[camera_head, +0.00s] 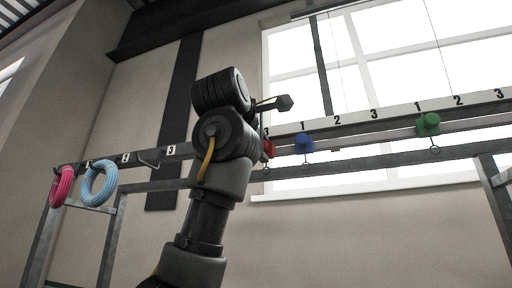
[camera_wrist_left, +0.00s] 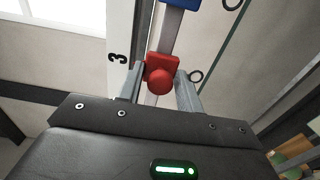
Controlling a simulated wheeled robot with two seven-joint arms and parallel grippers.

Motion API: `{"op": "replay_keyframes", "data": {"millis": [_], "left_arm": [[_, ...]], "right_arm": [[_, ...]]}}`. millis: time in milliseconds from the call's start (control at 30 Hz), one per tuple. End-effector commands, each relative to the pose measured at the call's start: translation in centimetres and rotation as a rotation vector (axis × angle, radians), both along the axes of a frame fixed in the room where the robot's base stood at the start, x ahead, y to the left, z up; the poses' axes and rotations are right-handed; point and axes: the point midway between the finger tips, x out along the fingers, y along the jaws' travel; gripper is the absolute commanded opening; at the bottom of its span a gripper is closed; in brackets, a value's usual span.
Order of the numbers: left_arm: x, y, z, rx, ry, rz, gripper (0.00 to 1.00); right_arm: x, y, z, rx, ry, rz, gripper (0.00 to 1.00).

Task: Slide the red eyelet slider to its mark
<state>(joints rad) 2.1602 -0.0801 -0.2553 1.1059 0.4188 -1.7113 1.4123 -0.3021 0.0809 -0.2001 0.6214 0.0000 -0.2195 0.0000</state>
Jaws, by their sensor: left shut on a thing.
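The red eyelet slider (camera_head: 268,148) sits on the overhead rail, just right of my left arm in the head view. In the left wrist view the red slider (camera_wrist_left: 161,74) is between the two grey fingers of my left gripper (camera_wrist_left: 159,78), which is shut on it. My arm hides the gripper and the scale left of the slider in the head view. My right gripper is not in view.
A blue slider (camera_head: 304,143) is close right of the red one on the rail, with a green slider (camera_head: 429,124) farther right. Pink (camera_head: 62,186) and light blue (camera_head: 99,184) coils hang at the left. A lower grey bar (camera_head: 380,160) runs under the sliders.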

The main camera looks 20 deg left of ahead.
Motion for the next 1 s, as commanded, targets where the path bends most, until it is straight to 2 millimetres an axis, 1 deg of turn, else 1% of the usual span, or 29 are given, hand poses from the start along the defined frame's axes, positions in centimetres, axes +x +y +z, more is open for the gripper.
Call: {"op": "replay_keyframes", "data": {"millis": [67, 100, 133, 400, 467, 533, 667, 800, 1000], "left_arm": [[0.1, -0.2, -0.3, 0.001, 0.008, -0.002, 0.0], [0.1, -0.2, -0.3, 0.001, 0.008, -0.002, 0.41], [0.1, -0.2, -0.3, 0.001, 0.008, -0.002, 0.45], [-0.1, 0.1, -0.2, 0.001, 0.004, 0.003, 0.46], [-0.3, 0.1, -0.2, 0.001, 0.003, 0.003, 0.46], [-1.0, 0.1, -0.3, 0.001, 0.001, 0.003, 0.46], [-3.1, -0.1, -0.6, 0.002, -0.001, 0.003, 0.46], [-6.1, -0.3, -0.6, 0.003, -0.001, 0.002, 0.46], [-9.3, -0.6, -0.4, 0.004, 0.003, 0.001, 0.46]], "right_arm": [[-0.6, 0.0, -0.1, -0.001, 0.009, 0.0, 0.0], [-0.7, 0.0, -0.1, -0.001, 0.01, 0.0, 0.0], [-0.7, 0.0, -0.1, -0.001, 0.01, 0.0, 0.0], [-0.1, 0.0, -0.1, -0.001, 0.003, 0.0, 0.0], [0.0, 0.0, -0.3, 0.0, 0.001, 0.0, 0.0], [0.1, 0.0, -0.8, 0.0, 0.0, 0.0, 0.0], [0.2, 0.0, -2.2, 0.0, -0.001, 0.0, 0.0], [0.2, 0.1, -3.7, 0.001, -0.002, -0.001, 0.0], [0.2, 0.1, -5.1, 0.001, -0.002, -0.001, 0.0]]}}
